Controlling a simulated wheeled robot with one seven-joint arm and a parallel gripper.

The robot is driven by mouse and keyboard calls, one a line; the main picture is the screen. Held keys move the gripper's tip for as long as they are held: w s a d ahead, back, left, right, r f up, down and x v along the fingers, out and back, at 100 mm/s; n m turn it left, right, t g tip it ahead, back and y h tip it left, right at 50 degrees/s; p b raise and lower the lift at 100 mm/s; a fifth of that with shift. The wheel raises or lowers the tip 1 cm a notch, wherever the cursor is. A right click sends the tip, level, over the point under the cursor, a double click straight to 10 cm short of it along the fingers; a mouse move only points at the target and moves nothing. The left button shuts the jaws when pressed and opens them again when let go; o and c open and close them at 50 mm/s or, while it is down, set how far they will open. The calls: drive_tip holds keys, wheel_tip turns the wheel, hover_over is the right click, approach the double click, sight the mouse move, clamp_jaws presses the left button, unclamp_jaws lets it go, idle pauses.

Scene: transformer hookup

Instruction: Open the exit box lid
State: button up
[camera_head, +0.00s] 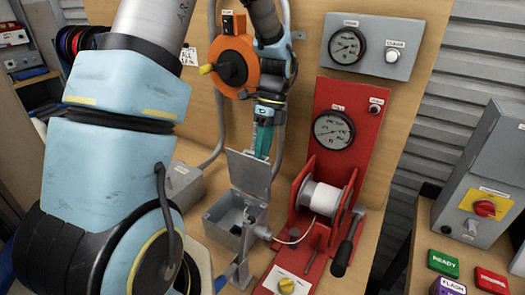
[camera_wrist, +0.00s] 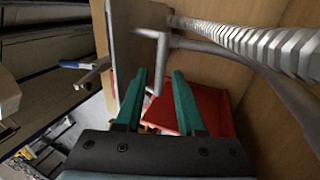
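The exit box (camera_head: 222,228) is a small grey box on the bench, left of the red winch stand. Its lid (camera_head: 248,174) stands raised, nearly upright, at the back of the box, and the inside shows. My gripper (camera_head: 262,153) is just above the lid's top edge, pointing down. In the wrist view, its teal fingers (camera_wrist: 158,85) are apart with nothing clearly held between them. A grey plate that looks like the lid (camera_wrist: 127,45) is beside the left finger, with a bent grey bar (camera_wrist: 160,60) on it. Whether a finger touches the lid is unclear.
The red winch stand (camera_head: 339,105) with a white spool (camera_head: 326,197) is right of the box; a thin wire runs between them. An orange reel (camera_head: 233,67) hangs on the wooden board behind. A grey conduit (camera_head: 281,130) passes close to my gripper.

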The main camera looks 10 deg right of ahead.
drive_tip(key=shift+o, duration=0.2)
drive_tip(key=shift+w+r, duration=0.1)
drive_tip(key=shift+r, duration=0.1)
wheel_tip(320, 180, up, 10)
drive_tip(key=b, duration=0.3)
drive_tip(key=shift+f, duration=0.15)
drive_tip(key=s+a+f+n+t+h, duration=0.1)
drive_tip(key=s+a+f+n, duration=0.1)
drive_tip(key=a+n, duration=0.4)
drive_tip(key=s+a+f+n+t+h, duration=0.1)
drive_tip(key=a+f+n+t, duration=0.1)
drive_tip(key=a+n, duration=0.4)
drive_tip(key=s+a+f+n+t+h, duration=0.1)
drive_tip(key=a+f+n, duration=0.3)
drive_tip(key=n, duration=0.9)
drive_tip(key=s+a, duration=0.1)
drive_tip(key=a, duration=0.2)
drive_tip(key=shift+s+n+t+b, duration=0.3)
drive_tip(key=shift+b, duration=0.05)
